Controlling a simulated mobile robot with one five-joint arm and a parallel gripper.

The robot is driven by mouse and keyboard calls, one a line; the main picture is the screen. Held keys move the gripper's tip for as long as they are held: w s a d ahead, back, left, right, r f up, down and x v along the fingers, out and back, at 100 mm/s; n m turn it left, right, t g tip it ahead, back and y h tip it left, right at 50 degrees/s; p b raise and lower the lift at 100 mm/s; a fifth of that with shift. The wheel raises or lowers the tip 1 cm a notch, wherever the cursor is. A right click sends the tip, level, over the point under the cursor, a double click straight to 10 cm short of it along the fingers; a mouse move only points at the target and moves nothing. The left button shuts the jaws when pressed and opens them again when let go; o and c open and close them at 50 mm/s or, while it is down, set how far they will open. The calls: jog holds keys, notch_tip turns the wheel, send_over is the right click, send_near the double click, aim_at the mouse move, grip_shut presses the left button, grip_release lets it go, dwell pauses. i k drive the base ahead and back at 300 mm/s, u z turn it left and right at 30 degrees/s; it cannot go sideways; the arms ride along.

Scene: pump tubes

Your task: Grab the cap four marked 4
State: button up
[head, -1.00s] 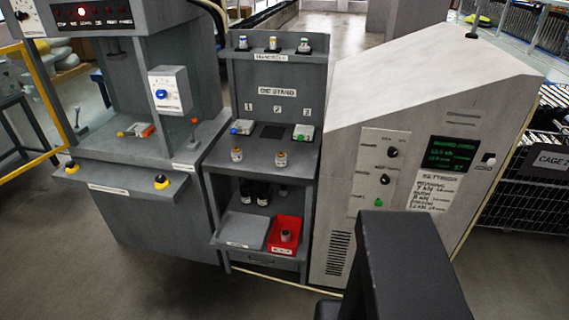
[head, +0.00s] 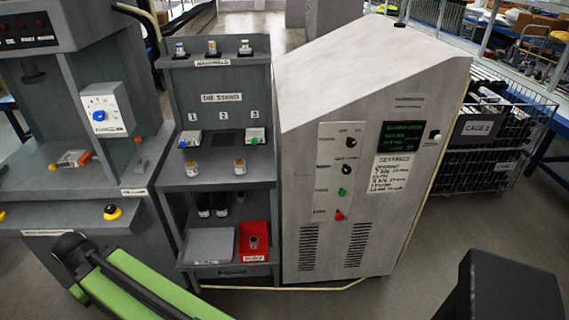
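Small cap-like jars stand on the die stand (head: 215,102). Two with orange-brown bands, a left jar (head: 192,169) and a right jar (head: 239,167), are on its middle shelf. Three more are on the top ledge: a left one (head: 180,50), a middle one (head: 212,47) and a right one (head: 246,47). Another jar (head: 254,242) sits in the red bin (head: 262,229) below. No number 4 is readable on any of them. My green and black arm (head: 130,285) shows at lower left; its gripper is not in view.
A large grey cabinet (head: 330,85) with a green screen stands right of the stand. A press (head: 40,130) with yellow-based knobs stands left. A wire cage (head: 500,140) is at far right. Bare floor (head: 420,290) lies in front.

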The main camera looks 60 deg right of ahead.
aim_at(240, 170)
jog(key=z, duration=0.15)
jog(key=i, duration=1)
jog(key=z, duration=0.1)
